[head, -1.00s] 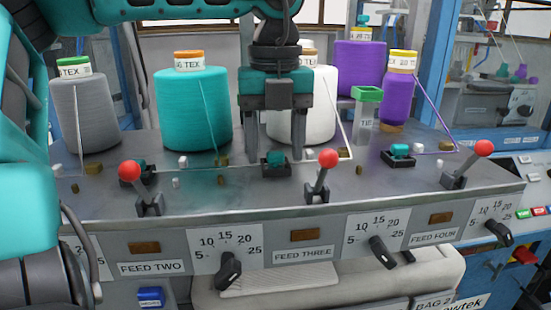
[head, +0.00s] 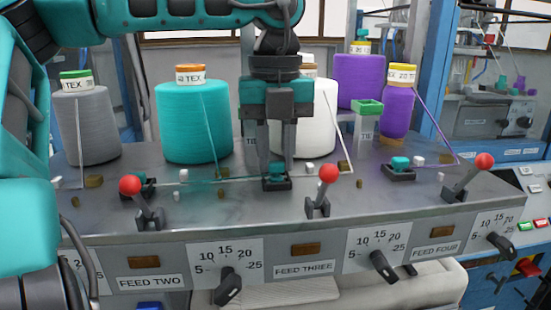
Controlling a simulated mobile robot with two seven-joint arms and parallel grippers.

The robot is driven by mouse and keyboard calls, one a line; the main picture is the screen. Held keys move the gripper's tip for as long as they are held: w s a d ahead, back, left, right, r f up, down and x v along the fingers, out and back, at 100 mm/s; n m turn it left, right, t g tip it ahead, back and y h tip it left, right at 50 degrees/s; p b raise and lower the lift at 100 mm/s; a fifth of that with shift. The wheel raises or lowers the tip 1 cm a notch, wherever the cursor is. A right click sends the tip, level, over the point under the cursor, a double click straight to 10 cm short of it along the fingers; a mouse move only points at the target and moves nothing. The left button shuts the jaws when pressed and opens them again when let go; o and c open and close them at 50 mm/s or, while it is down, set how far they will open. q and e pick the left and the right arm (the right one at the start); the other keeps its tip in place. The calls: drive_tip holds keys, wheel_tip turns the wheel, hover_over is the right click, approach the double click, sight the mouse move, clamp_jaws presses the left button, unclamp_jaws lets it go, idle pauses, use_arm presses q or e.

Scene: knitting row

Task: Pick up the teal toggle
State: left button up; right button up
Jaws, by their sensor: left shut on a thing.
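A small teal toggle (head: 276,170) sits in a dark square base on the metal ledge, behind the feed three label. My left gripper (head: 275,166) points straight down over that base and is shut on the teal toggle, one finger on each side. The fingers hide part of the toggle. Similar teal toggles in dark bases stand at the left (head: 134,184) and at the right (head: 400,162). My right gripper is not in view.
Red-knobbed levers stand along the front of the ledge (head: 240,205), one (head: 328,173) just right of the gripper. A teal cone (head: 195,125), a white cone (head: 315,120) and purple cones stand behind. Thin yarns run across the ledge.

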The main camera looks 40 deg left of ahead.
sight(275, 161)
use_arm(q)
wheel_tip(275, 161, up, 20)
drive_tip(key=shift+f, duration=0.25)
idle(0.4)
